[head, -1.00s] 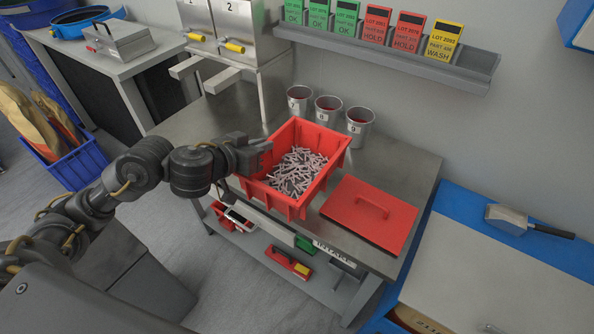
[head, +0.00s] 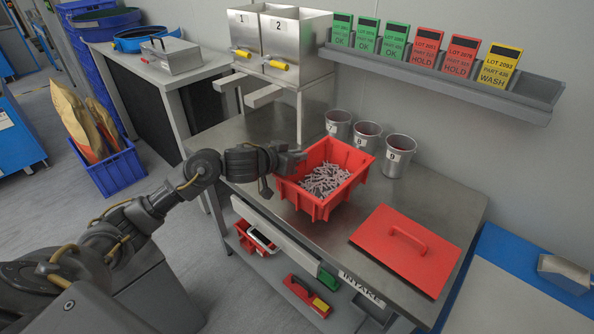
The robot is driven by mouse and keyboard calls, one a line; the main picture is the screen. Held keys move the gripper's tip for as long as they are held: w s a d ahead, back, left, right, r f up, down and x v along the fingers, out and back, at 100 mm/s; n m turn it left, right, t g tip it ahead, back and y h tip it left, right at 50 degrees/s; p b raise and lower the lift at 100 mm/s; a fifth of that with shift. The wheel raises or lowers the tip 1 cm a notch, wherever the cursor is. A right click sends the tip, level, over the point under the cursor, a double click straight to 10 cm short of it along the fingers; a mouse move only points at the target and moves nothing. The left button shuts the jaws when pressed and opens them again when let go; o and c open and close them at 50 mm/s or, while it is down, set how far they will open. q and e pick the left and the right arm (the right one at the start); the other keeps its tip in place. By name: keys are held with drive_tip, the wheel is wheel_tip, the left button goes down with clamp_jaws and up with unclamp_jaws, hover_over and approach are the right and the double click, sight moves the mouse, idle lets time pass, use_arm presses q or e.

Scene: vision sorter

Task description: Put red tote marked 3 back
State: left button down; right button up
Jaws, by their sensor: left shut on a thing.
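A red tote (head: 318,206) filled with small pale parts (head: 325,180) is upright over the steel table, close in front of the metal cups. It appears to rest on the tabletop. No number shows on its visible sides. My left gripper (head: 287,161) is shut on the tote's left rim; its fingertips are partly hidden. A flat red lid (head: 385,250) with a handle lies on the table to the right of the tote, apart from it. My right gripper is not in view.
Metal cups marked 7 (head: 338,124), 8 (head: 366,136) and 9 (head: 398,156) stand behind the tote. Steel bins 1 and 2 (head: 300,50) are at the back left. A card rail (head: 480,88) hangs above. Bare table (head: 440,195) lies right of the cups.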

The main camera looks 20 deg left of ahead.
use_arm(q)
drive_tip(key=shift+w+a+f, duration=0.1)
drive_tip(key=shift+w+f, duration=0.1)
drive_tip(key=shift+w, duration=0.05)
drive_tip(key=shift+w+f, duration=0.1)
drive_tip(key=shift+w+a+f, duration=0.1)
drive_tip(key=shift+w+f, duration=0.05)
drive_tip(key=shift+f, duration=0.1)
wheel_tip(320, 180, down, 3)
drive_tip(key=shift+w+a, duration=0.1)
drive_tip(key=shift+f+b, duration=0.2)
drive_tip(key=shift+b, duration=0.1)
drive_tip(key=c, duration=1.5)
unclamp_jaws()
drive_tip(key=shift+r, duration=0.15)
drive_tip(key=shift+s+a+r, duration=0.1)
drive_tip(key=shift+s, duration=0.3)
drive_tip(key=v, duration=1.1)
drive_tip(key=shift+s+p, duration=0.2)
drive_tip(key=shift+p, duration=0.2)
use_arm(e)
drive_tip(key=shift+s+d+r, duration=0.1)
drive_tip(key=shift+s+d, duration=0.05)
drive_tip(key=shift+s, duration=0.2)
